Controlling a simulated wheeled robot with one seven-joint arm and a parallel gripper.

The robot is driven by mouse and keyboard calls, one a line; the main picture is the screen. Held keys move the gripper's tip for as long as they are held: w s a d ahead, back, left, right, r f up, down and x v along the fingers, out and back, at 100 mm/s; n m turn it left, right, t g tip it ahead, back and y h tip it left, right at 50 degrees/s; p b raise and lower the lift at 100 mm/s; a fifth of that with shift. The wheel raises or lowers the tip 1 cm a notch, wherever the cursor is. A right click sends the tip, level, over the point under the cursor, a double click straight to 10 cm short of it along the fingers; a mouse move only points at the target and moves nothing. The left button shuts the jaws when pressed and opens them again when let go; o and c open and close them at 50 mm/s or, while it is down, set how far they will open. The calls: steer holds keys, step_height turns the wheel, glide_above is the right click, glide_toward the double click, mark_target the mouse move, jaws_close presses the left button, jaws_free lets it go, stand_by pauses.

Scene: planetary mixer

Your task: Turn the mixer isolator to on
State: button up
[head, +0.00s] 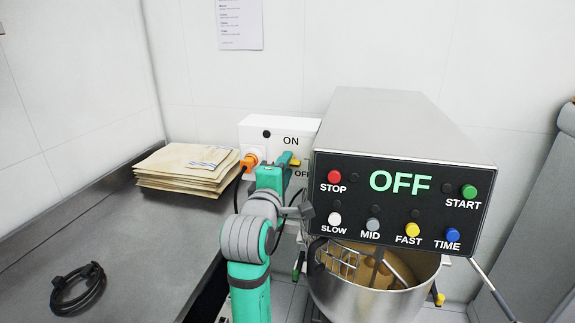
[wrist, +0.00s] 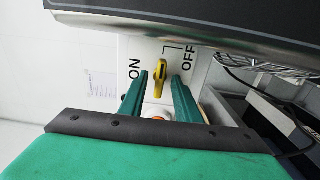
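The mixer isolator is a white wall box (head: 254,131) left of the mixer, with ON and OFF lettering. Its yellow handle (wrist: 158,67) sits between the ON and OFF labels in the wrist view; it also shows in the head view (head: 289,158), partly hidden behind my arm. Which label the handle points at is hard to tell. My gripper (wrist: 161,77) is in front of the box, its two green fingers apart, with the handle just beyond the tips near the gap. I see no clear contact. In the head view the fingers are mostly hidden.
The mixer (head: 405,115) stands close on the right; its panel display reads OFF. Its steel bowl (head: 400,301) is below. An orange plug (head: 250,161) is at the box's left. Stacked paper sacks (head: 185,168) and a coiled black cable (head: 77,288) lie on the counter (head: 130,240).

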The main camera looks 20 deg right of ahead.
jaws_close()
steer(key=n, duration=0.4)
steer(key=shift+n, duration=0.3)
steer(key=n, duration=0.4)
steer(key=shift+n, duration=0.3)
